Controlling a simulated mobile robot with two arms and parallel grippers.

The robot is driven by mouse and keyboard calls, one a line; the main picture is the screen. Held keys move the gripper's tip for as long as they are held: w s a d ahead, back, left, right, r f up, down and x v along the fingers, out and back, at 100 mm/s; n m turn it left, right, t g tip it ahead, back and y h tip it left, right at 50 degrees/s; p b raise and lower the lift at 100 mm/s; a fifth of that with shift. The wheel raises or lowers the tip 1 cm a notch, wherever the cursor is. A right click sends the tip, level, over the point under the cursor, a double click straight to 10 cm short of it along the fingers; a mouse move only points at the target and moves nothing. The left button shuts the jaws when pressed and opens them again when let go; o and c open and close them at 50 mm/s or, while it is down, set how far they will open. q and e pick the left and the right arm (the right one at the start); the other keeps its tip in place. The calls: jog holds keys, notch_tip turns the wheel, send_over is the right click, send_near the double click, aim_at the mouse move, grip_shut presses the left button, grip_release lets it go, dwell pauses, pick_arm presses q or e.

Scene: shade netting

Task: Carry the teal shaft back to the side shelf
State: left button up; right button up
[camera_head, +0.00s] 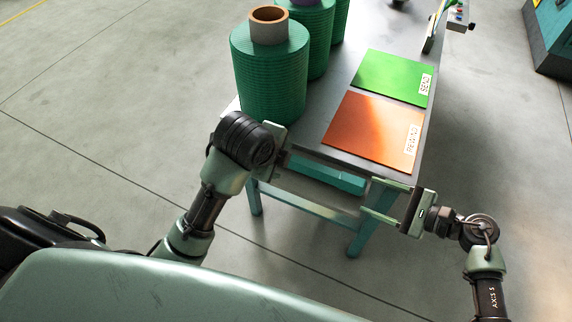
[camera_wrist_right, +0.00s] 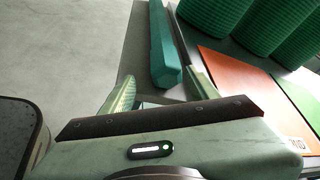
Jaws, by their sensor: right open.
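A teal bar (camera_head: 325,175) shows below the table's front edge. It also shows in the right wrist view (camera_wrist_right: 163,45), beyond the fingers. I cannot tell whether it is the teal shaft or part of the table frame. No other shaft is clear. My right gripper (camera_head: 373,200) is open at the table's near right corner, just outside the edge; nothing shows held in it. Its fingers also show in the right wrist view (camera_wrist_right: 160,90). My left gripper (camera_head: 284,158) is at the near left of the table, its fingers mostly hidden. I cannot identify the side shelf.
The table (camera_head: 320,118) holds several green reels (camera_head: 270,75) at the left, an orange mat (camera_head: 372,130) and a green mat (camera_head: 392,76). Its teal leg (camera_head: 357,232) stands below my right gripper. Open floor (camera_head: 110,110) lies left. A teal machine (camera_head: 550,35) is far right.

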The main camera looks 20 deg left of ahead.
jog(key=shift+s+d+r, duration=0.1)
jog(key=shift+d+r, duration=0.35)
jog(key=shift+d, duration=0.15)
jog(key=shift+s+d+r, duration=0.1)
jog(key=shift+d+r, duration=0.3)
jog(key=shift+d, duration=0.2)
jog(key=shift+w+r, duration=0.1)
